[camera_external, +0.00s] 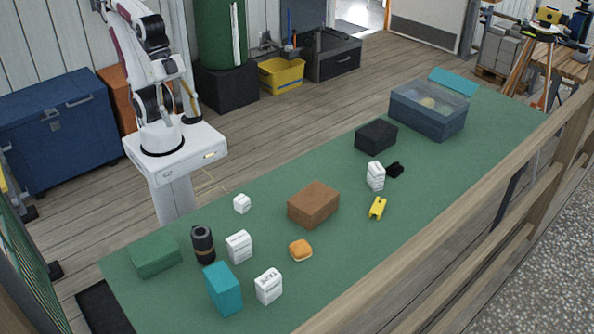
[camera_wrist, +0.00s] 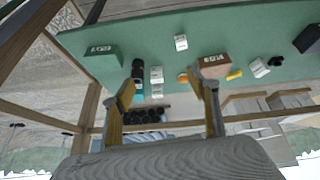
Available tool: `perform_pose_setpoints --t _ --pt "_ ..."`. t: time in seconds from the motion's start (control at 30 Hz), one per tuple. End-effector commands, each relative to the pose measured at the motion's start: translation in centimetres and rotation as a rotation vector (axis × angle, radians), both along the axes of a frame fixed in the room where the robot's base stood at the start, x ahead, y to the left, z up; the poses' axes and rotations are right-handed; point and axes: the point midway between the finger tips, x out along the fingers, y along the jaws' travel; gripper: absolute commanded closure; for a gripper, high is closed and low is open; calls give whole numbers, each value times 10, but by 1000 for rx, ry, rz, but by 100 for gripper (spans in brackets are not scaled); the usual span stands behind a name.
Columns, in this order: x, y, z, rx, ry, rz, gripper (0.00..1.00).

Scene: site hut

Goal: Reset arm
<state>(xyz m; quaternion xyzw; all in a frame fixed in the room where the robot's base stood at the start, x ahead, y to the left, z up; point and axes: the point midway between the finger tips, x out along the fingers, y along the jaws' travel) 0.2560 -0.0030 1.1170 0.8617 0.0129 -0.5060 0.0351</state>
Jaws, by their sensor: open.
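My gripper (camera_wrist: 166,72) shows in the wrist view with its two fingers wide apart and nothing between them. It is open and empty. In the wrist view the green table (camera_wrist: 150,28) and its objects lie beyond the fingertips, apart from them. In the external view my arm stands folded upright on its white pedestal at the left, beside the green table (camera_external: 330,250), clear of everything on it. The gripper is hard to make out there against the arm.
On the table are a green box (camera_external: 154,254), dark cylinder (camera_external: 203,244), teal box (camera_external: 223,289), brown box (camera_external: 314,204), orange bun-like item (camera_external: 300,250), yellow item (camera_external: 377,208), black box (camera_external: 376,136), lidded bin (camera_external: 428,108) and several white cartons. A wooden rail (camera_external: 450,205) runs along the near side.

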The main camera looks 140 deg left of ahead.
Motion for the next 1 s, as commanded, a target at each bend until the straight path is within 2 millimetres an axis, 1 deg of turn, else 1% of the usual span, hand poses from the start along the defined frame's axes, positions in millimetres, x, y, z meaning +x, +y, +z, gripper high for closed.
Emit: perform_pose_setpoints --t 0.1,0.2,1.0 --pt "-11 2 -3 38 13 -47 41" --pt "-14 3 -4 48 18 -60 41" --pt "-13 3 -3 47 17 -59 41"
